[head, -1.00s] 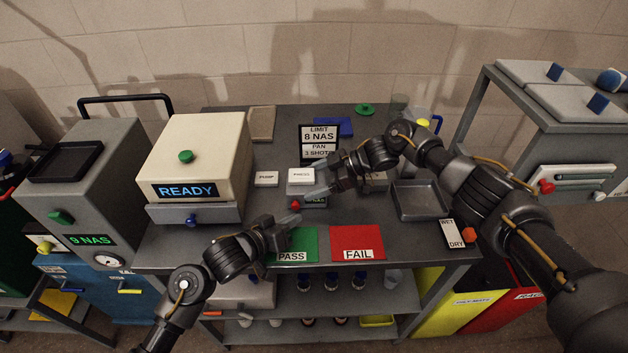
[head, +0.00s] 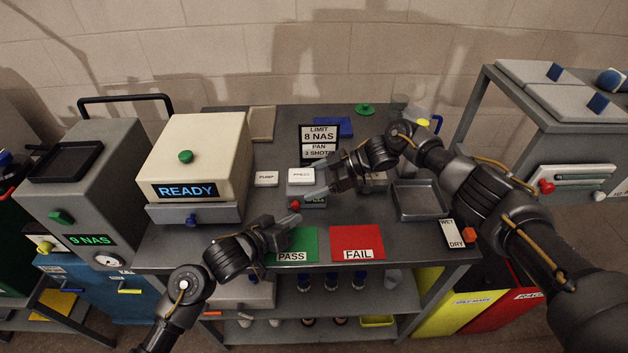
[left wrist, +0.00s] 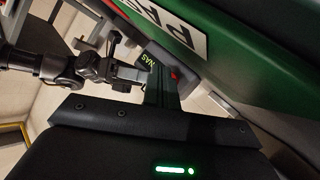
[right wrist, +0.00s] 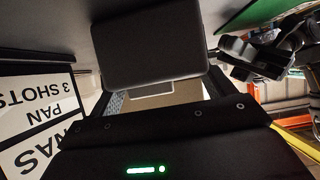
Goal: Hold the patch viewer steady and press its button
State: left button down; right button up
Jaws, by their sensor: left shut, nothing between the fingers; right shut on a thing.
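The patch viewer (head: 315,204) is a small dark grey box with a green-lit display and a red button (head: 295,205), on the bench behind the green PASS mat. My right gripper (head: 312,193) is shut on it from the right. In the right wrist view the viewer (right wrist: 150,45) is a dark rounded slab before the fingers, its button hidden. My left gripper (head: 293,220) is shut and empty, with its fingertips just in front of the button. In the left wrist view the red button (left wrist: 174,79) shows close beside the left fingers (left wrist: 158,90); contact cannot be told.
The green PASS mat (head: 297,240) lies below my left gripper, with the red FAIL mat (head: 357,240) to its right. White PUMP (head: 266,178) and PRESS (head: 301,175) labels and a limit sign (head: 319,140) stand behind. A grey tray (head: 418,213) sits at right.

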pick_arm(q)
jog(key=shift+w, duration=0.15)
dwell(0.5)
jog(key=shift+w, duration=0.25)
jog(key=shift+w, duration=0.15)
dwell(0.4)
